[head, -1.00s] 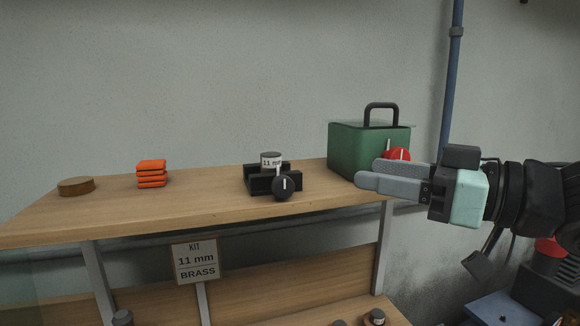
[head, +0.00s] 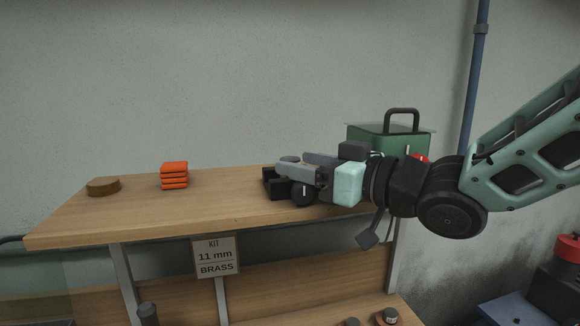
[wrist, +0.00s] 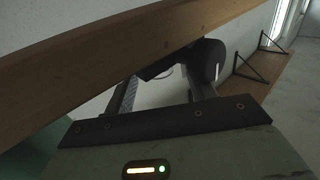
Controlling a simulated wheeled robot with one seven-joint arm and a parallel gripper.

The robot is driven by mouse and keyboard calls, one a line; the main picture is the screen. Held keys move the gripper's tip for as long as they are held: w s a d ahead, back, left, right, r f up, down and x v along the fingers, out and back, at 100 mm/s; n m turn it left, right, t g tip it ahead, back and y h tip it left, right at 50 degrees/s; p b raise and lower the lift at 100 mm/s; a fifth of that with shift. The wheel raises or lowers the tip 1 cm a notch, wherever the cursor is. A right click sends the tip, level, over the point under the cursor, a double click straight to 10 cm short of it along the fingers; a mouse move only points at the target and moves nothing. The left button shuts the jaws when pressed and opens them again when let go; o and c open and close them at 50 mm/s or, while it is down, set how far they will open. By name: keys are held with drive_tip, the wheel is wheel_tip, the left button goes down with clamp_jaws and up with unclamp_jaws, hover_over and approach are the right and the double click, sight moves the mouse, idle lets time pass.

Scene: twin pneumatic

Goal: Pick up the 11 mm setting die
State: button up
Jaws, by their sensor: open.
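The 11 mm setting die, a small dark cylinder (head: 290,159) with a white "11 mm" label in the earlier head view, sits in a black holder (head: 270,187) on the wooden shelf top. Now mostly its top shows; my gripper hides the rest. A black knob (head: 301,195) with a white mark is on the holder's front. My gripper (head: 291,165) is open, its fingers pointing left at the die's height. I cannot tell whether the die is between them. In the dim wrist view the fingers (wrist: 160,88) are apart, with the round dark knob (wrist: 209,60) beyond.
A green box (head: 375,138) with a black handle stands behind my wrist. Orange stacked pieces (head: 174,176) and a round brown disc (head: 103,187) lie left on the shelf top (head: 130,218). A "KIT 11 mm BRASS" sign (head: 215,257) hangs below its front edge.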

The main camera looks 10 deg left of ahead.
drive_tip(key=shift+x, duration=0.85)
clamp_jaws()
